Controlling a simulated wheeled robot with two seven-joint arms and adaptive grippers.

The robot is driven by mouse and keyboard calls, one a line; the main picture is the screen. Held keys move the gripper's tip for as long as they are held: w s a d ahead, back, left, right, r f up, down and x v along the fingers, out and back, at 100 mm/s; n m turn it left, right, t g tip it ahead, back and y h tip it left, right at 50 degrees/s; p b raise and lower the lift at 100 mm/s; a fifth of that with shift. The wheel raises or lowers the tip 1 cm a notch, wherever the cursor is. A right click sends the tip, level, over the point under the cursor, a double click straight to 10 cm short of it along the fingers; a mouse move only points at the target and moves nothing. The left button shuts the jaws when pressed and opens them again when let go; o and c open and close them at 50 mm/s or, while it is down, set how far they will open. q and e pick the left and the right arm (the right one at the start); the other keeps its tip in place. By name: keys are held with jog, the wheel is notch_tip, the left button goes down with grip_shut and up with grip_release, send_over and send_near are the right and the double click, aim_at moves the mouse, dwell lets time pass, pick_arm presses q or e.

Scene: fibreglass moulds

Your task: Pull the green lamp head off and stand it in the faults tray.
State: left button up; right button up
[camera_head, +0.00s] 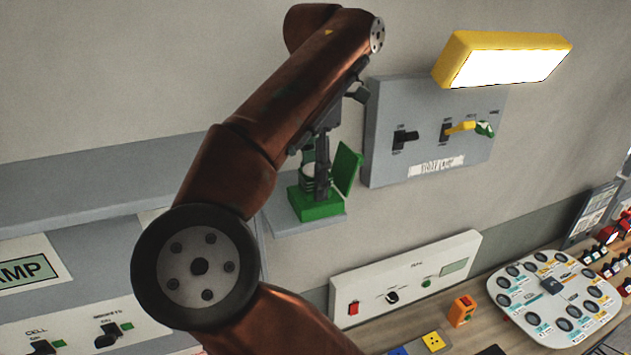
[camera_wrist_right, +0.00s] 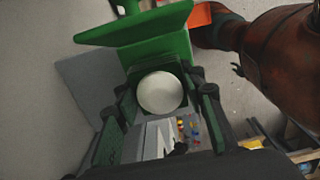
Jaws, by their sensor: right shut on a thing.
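The green lamp head (camera_wrist_right: 160,92) has a round white face, which lies between the fingers of my right gripper (camera_wrist_right: 158,100) in the right wrist view. In the head view my right gripper (camera_head: 320,178) reaches down at a green holder (camera_head: 318,207) with a raised green flap (camera_head: 347,168). The gripper is shut on the lamp head; its dark finger hides part of it. I cannot tell whether the lamp head is clear of the holder. My left gripper is not in view. I cannot make out a faults tray.
The holder stands on a grey wall shelf (camera_head: 290,226). Right of it is a grey switch panel (camera_head: 385,165) under a lit yellow lamp (camera_head: 505,62). Below are a white control box (camera_head: 362,290), an orange block (camera_head: 462,311) and a white round-cornered board (camera_head: 540,312) on the bench.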

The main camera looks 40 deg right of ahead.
aim_at(313, 165)
jog(key=shift+r+p, duration=0.75)
jog(key=shift+r, duration=0.4)
grip_shut()
jog(key=shift+r, duration=1.9)
jog(key=shift+w, duration=0.1)
